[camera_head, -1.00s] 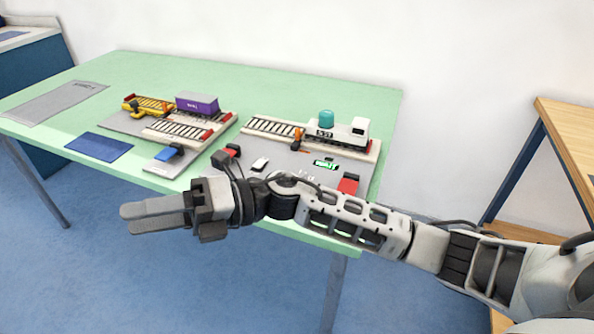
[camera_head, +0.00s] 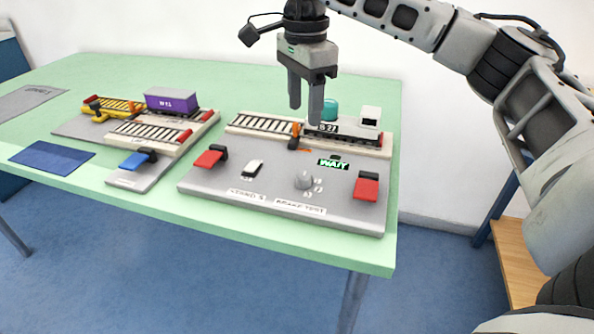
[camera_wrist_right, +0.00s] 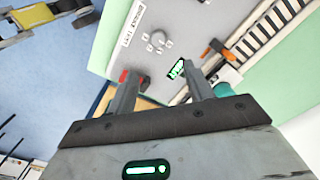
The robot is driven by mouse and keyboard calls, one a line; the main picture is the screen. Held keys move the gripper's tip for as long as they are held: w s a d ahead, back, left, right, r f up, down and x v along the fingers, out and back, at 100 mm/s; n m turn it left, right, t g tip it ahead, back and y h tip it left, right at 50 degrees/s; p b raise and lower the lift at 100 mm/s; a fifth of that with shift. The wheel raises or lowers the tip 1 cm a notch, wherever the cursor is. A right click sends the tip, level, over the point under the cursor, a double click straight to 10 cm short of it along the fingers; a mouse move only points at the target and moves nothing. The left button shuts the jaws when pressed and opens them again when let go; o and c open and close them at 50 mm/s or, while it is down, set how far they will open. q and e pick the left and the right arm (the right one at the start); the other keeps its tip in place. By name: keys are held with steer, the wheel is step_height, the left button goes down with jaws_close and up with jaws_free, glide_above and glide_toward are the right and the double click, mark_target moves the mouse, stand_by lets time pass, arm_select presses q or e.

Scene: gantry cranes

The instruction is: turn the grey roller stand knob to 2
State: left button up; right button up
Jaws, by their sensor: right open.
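The grey knob (camera_head: 304,180) stands on the grey stand plate (camera_head: 215,183), in front of the small display (camera_head: 333,163) reading WAIT. Small marks surround the knob, but I cannot tell which one it points at. In the right wrist view, the knob (camera_wrist_right: 158,39) shows beyond the fingertips, near the top. My right gripper (camera_head: 305,113) is open and empty, pointing down above the plate's back part, behind and above the knob, touching nothing. My left gripper is not in view.
Red pedals (camera_head: 367,187) and (camera_head: 209,157) and a white switch (camera_head: 253,167) flank the knob. A second plate with a purple wagon (camera_head: 171,100) stands left.

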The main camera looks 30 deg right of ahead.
mark_target(304, 176)
step_height(304, 176, down, 15)
steer(key=shift+s+r+b, duration=0.15)
steer(key=shift+b, duration=0.3)
steer(key=shift+c, duration=0.3)
steer(key=c, duration=0.9)
